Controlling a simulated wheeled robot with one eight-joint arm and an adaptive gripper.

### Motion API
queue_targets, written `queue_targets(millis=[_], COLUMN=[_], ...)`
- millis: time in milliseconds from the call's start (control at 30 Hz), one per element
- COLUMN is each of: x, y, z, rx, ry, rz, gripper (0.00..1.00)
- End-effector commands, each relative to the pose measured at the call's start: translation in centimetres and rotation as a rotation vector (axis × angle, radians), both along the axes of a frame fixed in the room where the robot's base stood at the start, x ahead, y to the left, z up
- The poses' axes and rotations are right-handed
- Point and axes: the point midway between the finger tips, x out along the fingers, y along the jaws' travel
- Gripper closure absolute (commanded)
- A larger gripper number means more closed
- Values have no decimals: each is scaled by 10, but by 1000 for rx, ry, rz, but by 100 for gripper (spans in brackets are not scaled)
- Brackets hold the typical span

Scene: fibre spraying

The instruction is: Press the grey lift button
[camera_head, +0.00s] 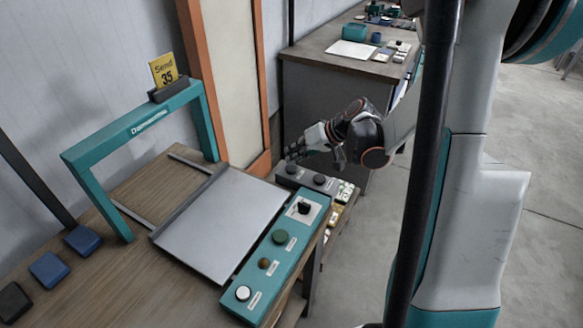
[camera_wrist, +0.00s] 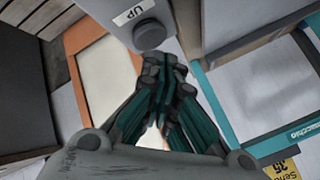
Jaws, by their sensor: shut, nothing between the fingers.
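A grey round button (camera_wrist: 149,34) sits beside a white "UP" label on a light grey box in the wrist view. In the head view a grey box (camera_head: 304,182) with two dark grey round buttons, one (camera_head: 291,168) further left and one (camera_head: 319,180) further right, stands at the far end of the teal control panel. My gripper (camera_head: 296,150) is just above this box in the head view. In the wrist view my gripper (camera_wrist: 165,62) is shut and empty, its fingertips right by the UP button's lower edge. I cannot tell whether they touch it.
A teal control panel (camera_head: 263,273) carries a black knob and green, amber and white buttons. Another table (camera_head: 318,48) stands behind; open floor is right.

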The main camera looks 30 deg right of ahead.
Motion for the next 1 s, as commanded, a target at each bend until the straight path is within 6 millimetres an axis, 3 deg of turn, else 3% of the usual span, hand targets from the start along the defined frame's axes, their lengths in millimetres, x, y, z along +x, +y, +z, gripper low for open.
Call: queue_targets(millis=[1000], x=[0], y=[0], z=[-8], rx=[0], ry=[0], rz=[0], gripper=[100])
